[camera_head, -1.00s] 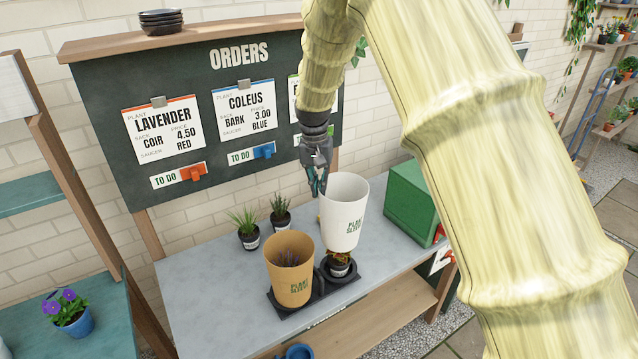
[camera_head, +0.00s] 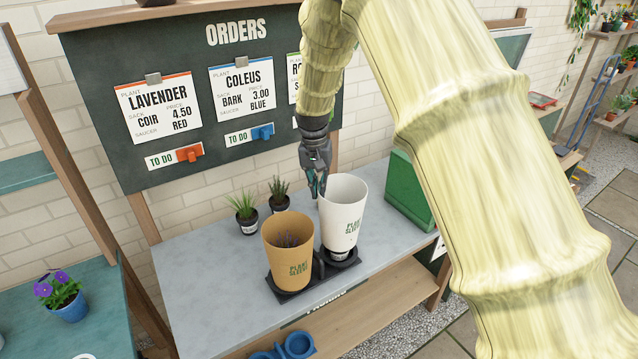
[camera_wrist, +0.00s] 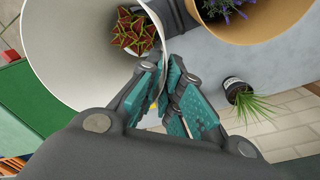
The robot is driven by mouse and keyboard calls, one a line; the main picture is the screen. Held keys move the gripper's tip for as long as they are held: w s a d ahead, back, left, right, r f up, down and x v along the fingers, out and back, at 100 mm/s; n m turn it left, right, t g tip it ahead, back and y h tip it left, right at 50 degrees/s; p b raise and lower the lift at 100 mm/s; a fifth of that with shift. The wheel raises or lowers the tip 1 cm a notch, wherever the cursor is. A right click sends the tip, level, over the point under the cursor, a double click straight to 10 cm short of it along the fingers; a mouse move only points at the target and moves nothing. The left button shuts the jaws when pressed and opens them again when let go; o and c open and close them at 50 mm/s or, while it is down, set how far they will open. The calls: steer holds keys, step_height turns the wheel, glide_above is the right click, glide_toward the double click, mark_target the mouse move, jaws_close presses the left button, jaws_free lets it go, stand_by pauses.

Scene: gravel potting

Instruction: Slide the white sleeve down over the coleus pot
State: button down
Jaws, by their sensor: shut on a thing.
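The white sleeve (camera_head: 342,212) stands upright over the right spot of the black tray (camera_head: 292,291). The small coleus pot (camera_head: 338,254) shows just below its lower end in the head view. In the wrist view the red and green coleus (camera_wrist: 134,32) is inside the white sleeve (camera_wrist: 60,50), seen through its open top. My gripper (camera_head: 318,190) is at the sleeve's rim on its left far side; in the wrist view its teal fingers (camera_wrist: 168,75) are shut on the sleeve wall.
A tan sleeve (camera_head: 289,252) stands around a purple-flowered plant (camera_wrist: 226,8) on the tray's left spot, close beside the white sleeve. Two small potted plants (camera_head: 246,214) stand behind. A green box (camera_head: 408,190) is at the right. The bench's left side is clear.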

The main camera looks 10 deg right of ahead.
steer(key=shift+f+b, duration=0.5)
steer(key=shift+f, duration=1.6)
steer(key=c, duration=1.5)
jaws_free()
steer(key=r, duration=1.2)
steer(key=shift+w+a, duration=0.15)
steer(key=shift+a, duration=0.2)
